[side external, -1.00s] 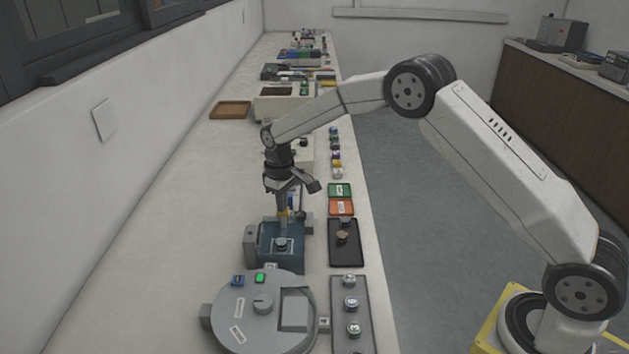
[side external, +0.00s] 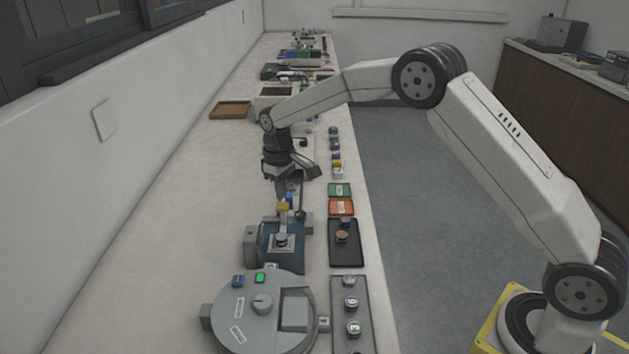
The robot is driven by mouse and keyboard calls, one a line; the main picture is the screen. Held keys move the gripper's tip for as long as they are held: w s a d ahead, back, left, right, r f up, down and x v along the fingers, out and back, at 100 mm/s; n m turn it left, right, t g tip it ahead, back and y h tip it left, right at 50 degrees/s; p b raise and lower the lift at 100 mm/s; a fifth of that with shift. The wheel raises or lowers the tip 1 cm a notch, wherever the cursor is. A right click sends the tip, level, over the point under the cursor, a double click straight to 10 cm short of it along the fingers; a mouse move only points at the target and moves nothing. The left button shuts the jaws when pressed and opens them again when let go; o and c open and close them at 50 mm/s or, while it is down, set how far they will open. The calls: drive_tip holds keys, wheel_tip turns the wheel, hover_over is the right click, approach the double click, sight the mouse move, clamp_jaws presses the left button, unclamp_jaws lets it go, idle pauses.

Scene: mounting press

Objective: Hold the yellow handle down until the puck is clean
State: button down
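The yellow handle (side external: 283,206) stands up at the back of a blue machine (side external: 283,262) on the bench. A small round puck-like piece (side external: 281,240) sits on top of that machine, in front of the handle; it is too small to tell whether it is clean. My gripper (side external: 290,187) points down just above and behind the yellow handle. A small gap seems to show between them, but I cannot tell for sure if they touch. The fingers are small and dark here, and their opening is not clear.
A round grey machine (side external: 250,310) with a green-lit button (side external: 260,278) stands in front. To the right are a black tray (side external: 345,255), orange (side external: 341,207) and green (side external: 339,190) trays, and a grey rack (side external: 352,315) of round pieces. The bench's left side is clear.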

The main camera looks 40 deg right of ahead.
drive_tip(key=shift+r, duration=0.1)
drive_tip(key=shift+r, duration=2.4)
drive_tip(key=shift+s, duration=0.1)
drive_tip(key=shift+s+d+r, duration=0.1)
drive_tip(key=shift+s+d, duration=0.05)
drive_tip(key=shift+s, duration=0.4)
drive_tip(key=s+d+f+m+t, duration=0.1)
drive_tip(key=s+f, duration=0.1)
drive_tip(key=s, duration=1.1)
drive_tip(key=s+d+f+m+t, duration=0.1)
drive_tip(key=s+m, duration=0.1)
drive_tip(key=s, duration=1.2)
drive_tip(key=shift+s+f+t, duration=0.15)
drive_tip(key=shift+f+t, duration=0.15)
drive_tip(key=shift+f, duration=0.05)
